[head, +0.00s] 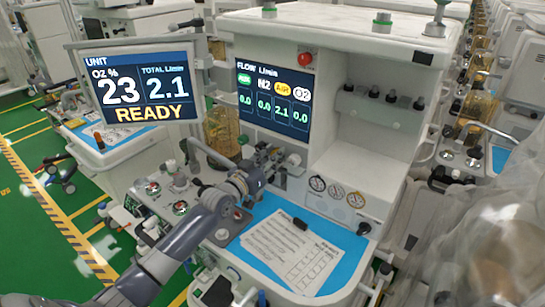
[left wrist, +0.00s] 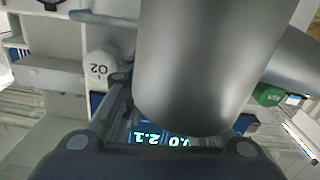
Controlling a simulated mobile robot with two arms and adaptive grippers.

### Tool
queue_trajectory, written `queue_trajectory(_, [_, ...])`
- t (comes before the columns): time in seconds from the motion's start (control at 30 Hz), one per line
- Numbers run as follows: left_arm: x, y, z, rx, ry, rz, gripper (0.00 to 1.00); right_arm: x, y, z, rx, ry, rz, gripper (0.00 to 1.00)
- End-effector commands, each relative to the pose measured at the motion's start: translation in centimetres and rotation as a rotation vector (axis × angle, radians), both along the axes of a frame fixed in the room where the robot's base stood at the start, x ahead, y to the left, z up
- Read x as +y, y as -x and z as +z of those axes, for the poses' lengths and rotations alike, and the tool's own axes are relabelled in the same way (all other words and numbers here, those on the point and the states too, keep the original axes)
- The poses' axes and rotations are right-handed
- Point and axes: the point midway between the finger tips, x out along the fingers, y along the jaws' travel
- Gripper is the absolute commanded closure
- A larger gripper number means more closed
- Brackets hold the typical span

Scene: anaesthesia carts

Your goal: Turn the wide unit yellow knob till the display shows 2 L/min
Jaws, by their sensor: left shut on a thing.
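The wide unit (head: 370,165) stands in the middle of the head view. Its flow display (head: 272,100) reads 0.0, 0.0, 2.1 and 0.0, with 2.1 under the yellow AIR label. The readout also shows upside down in the left wrist view (left wrist: 152,137). My left gripper (head: 268,165) is at the knob row below this display, shut on the yellow knob, which the gripper hides. In the left wrist view the white O2 knob (left wrist: 100,66) and a green knob (left wrist: 268,95) lie on either side of it. My right gripper is not in view.
A monitor (head: 139,85) at left shows O2 23 %, total 2.1 L/min and READY. Papers (head: 290,250) lie on the blue work surface. Three gauges (head: 337,192) sit right of the knobs. Other carts stand close behind; green floor is open at left.

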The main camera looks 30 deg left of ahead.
Motion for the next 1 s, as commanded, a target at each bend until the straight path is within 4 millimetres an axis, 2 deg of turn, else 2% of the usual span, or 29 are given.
queue_trajectory(0.1, [0.0, 0.0, 0.0, 0.006, 0.052, 0.001, 0.98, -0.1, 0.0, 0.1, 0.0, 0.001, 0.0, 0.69])
queue_trajectory(0.3, [0.0, 0.0, 0.0, 0.006, 0.049, 0.001, 0.98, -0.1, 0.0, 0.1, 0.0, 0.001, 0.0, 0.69])
queue_trajectory(0.33, [0.0, 0.0, 0.0, 0.006, 0.049, 0.001, 0.67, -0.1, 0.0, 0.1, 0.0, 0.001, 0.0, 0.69])
queue_trajectory(0.37, [0.0, 0.0, 0.0, 0.006, 0.049, 0.001, 0.65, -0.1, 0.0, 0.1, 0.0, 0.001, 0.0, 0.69])
queue_trajectory(0.77, [0.1, 0.3, 0.0, 0.007, 0.048, 0.0, 0.65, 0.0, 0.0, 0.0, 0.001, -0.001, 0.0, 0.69])
queue_trajectory(0.87, [0.2, 1.3, -0.1, 0.007, 0.046, 0.0, 0.65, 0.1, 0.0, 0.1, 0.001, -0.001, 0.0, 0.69])
queue_trajectory(1.0, [0.5, 3.5, -0.1, 0.008, 0.046, 0.0, 0.65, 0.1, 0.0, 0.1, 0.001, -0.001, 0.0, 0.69])
